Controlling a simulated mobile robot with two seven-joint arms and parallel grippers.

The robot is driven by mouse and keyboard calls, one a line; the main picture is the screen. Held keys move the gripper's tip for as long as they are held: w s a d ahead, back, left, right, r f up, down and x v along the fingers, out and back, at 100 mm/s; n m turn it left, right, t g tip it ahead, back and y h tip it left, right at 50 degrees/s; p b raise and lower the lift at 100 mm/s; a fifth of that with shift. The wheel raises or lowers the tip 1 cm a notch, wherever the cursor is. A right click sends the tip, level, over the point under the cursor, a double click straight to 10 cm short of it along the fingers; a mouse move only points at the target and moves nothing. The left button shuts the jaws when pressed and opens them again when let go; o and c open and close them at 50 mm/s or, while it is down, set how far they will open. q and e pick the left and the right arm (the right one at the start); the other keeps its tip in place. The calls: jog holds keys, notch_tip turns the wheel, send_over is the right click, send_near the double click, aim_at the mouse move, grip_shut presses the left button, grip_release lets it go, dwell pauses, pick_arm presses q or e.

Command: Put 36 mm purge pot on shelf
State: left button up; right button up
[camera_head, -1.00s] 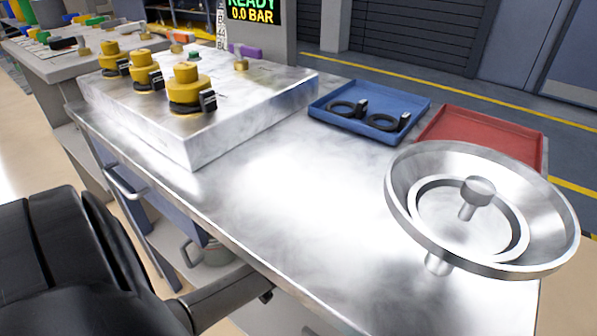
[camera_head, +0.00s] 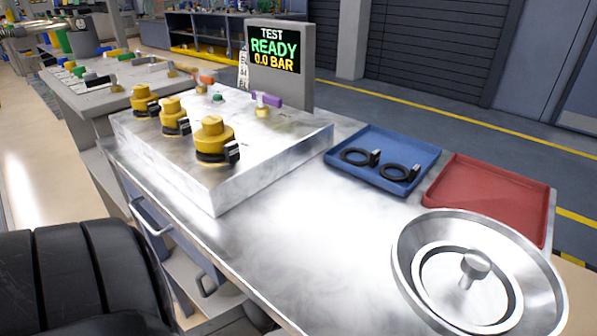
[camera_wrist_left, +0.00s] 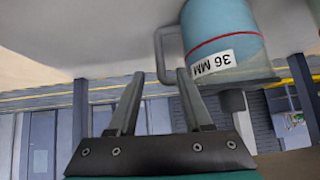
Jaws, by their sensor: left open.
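The 36 mm purge pot (camera_wrist_left: 222,35) is in the left wrist view, upper right. It is blue with a red band, a white "36 MM" label and a grey side handle (camera_wrist_left: 159,55). It appears upside down because that view is inverted; its far end is cut off at the top edge. My left gripper (camera_wrist_left: 159,74) is open, fingers apart. The handle lies in line with the gap between the fingertips; I cannot tell whether it is inside the gap. In the head view the left gripper is out of sight. My right gripper is not in view.
The bench carries a metal block (camera_head: 215,190) with yellow caps, a blue tray (camera_head: 345,180) holding black rings, a red tray (camera_head: 490,195) and a round metal dish (camera_head: 410,275). A display (camera_head: 275,55) reads "READY 0.0 BAR". The bench's middle is clear. A bench-side handle (camera_head: 150,217) juts out.

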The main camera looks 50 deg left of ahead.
pick_arm(q)
jog(key=s+d+f+m+g+p, duration=0.1)
jog(key=s+d+g, duration=0.2)
jog(key=s+d, duration=0.3)
jog(key=s+d+f+m+g+h, duration=0.1)
jog(key=s+d+m+g, duration=0.1)
jog(key=s+d, duration=0.5)
jog(key=d+g, duration=0.1)
jog(key=d, duration=0.4)
jog(key=shift+f+p, duration=0.3)
jog(key=shift+p, duration=0.1)
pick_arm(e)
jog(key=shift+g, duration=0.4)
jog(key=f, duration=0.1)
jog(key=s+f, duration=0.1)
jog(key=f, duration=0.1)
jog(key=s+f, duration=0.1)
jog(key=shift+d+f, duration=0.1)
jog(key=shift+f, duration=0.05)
pick_arm(q)
jog(key=shift+a, duration=0.1)
